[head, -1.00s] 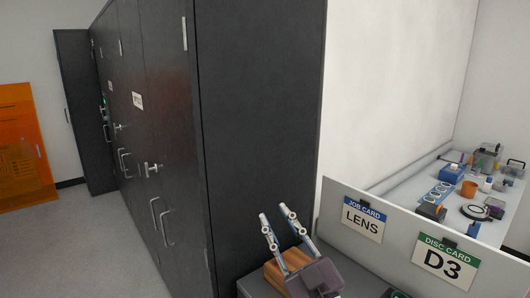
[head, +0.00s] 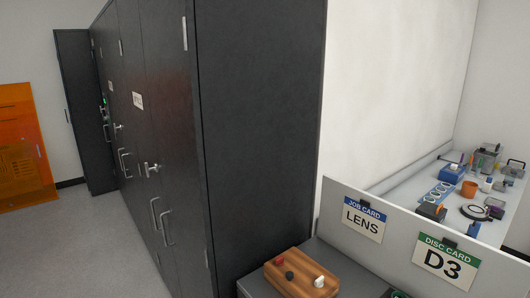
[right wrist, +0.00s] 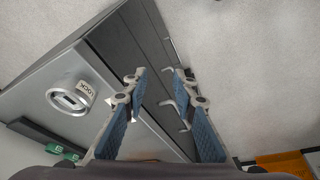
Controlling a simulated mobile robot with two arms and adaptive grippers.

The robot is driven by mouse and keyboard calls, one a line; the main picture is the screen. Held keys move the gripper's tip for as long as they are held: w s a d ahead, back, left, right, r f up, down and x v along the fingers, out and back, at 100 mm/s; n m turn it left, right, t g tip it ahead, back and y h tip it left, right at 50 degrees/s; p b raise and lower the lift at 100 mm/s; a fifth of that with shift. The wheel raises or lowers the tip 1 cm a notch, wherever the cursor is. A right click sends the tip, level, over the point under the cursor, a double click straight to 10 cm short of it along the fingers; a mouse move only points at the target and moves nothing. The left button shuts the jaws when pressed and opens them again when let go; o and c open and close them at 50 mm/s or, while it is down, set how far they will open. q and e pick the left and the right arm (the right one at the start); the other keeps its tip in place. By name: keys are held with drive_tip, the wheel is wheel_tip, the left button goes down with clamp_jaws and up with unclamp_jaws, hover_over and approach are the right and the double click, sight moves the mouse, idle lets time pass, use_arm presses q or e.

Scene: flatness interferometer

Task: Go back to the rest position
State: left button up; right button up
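My right gripper (right wrist: 159,77) shows only in the right wrist view. Its two blue-padded fingers are apart with nothing between them. Beyond the fingertips are dark cabinet fronts with handles. No gripper shows in the head view. My left gripper is in neither current view. A wooden block (head: 318,284) with a red, a black and a white knob sits on a grey surface at the bottom of the head view, with no gripper over it.
Tall dark cabinets (head: 262,130) fill the middle. A low white partition (head: 400,232) carries LENS and D3 cards. Behind it is a bench (head: 400,180) with several small items. Floor (head: 75,250) is clear at left. A round lock (right wrist: 70,97) shows in the right wrist view.

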wheel_tip(320, 180, down, 30)
drive_tip(key=g+b, duration=0.1)
drive_tip(key=b, duration=0.4)
drive_tip(key=s+d+f+b, duration=0.1)
drive_tip(key=s+f+b, duration=0.1)
drive_tip(key=s+f, duration=0.7)
drive_tip(key=s+d+f+g+b, duration=0.1)
drive_tip(key=s+d+f+b, duration=0.1)
drive_tip(key=s+f, duration=0.7)
wheel_tip(320, 180, down, 4)
drive_tip(key=shift+s+f+b, duration=0.25)
drive_tip(key=shift+s+b, duration=0.1)
drive_tip(key=shift+b, duration=0.05)
